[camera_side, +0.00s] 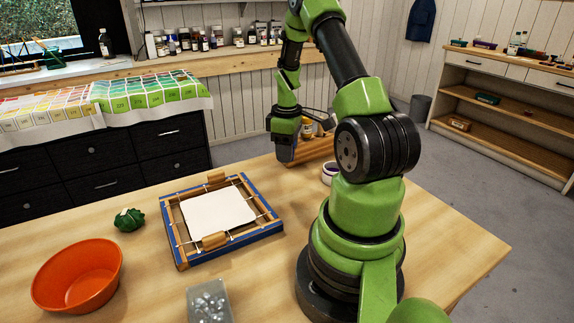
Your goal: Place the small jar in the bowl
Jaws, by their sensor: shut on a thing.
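An orange bowl (103,258) stands at the left front of the wooden table, with nothing visible inside it. My gripper (314,122) is near the table's far edge, by a wooden rack (313,150). It is shut on what looks like the small jar (308,130), amber with a pale part. My fingers and wrist partly hide the jar, and I cannot tell whether it is clear of the rack. The bowl is far from my gripper, across the table to the left.
A blue-edged wooden frame (178,252) with a white sheet (217,210) lies between my gripper and the bowl. A dark green bundle (129,220) sits behind the bowl. A clear box of shiny pieces (209,302) is at the front.

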